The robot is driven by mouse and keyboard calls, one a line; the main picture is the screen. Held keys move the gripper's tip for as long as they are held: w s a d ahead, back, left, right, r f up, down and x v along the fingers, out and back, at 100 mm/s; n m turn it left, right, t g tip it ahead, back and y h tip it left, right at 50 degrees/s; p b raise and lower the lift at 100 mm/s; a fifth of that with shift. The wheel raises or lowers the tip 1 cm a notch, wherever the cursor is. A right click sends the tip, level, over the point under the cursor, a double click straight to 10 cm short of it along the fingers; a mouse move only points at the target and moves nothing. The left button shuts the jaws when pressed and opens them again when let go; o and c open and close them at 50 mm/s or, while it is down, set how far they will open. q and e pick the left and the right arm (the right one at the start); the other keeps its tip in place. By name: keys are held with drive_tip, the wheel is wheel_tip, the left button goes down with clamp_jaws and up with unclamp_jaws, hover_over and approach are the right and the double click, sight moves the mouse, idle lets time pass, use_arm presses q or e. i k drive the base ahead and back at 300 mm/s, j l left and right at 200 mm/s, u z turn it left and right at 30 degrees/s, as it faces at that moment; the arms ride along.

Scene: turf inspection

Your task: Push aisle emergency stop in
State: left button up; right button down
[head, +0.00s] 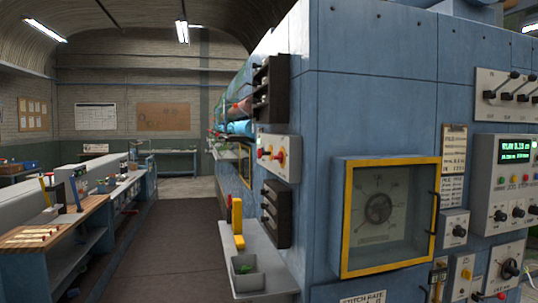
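A pale control box (268,155) is mounted on the aisle side of the blue machine. It carries a red and yellow control (281,157) that looks like an emergency stop, and smaller red buttons to its left. It is seen at a steep angle, so I cannot tell whether it is pressed in. No label on it is readable. Neither of my grippers is in view, and nothing is seen touching the box.
The blue machine (318,120) fills the right, with a yellow-framed window (352,255) and control panels (492,205). A shelf (262,270) juts from it below the control box. A workbench (50,240) stands left. The dark aisle floor (178,240) between is clear.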

sight(260, 153)
drive_tip(key=i+j+z, duration=0.15)
drive_tip(key=i, duration=0.35)
drive_tip(key=i+j+z, duration=0.15)
drive_tip(key=i, duration=0.3)
drive_tip(key=i+j+z, duration=0.1)
drive_tip(key=i+j, duration=0.2)
drive_tip(key=i, duration=0.2)
drive_tip(key=i+j+z, duration=0.15)
drive_tip(key=i, duration=0.3)
drive_tip(key=j, duration=0.1)
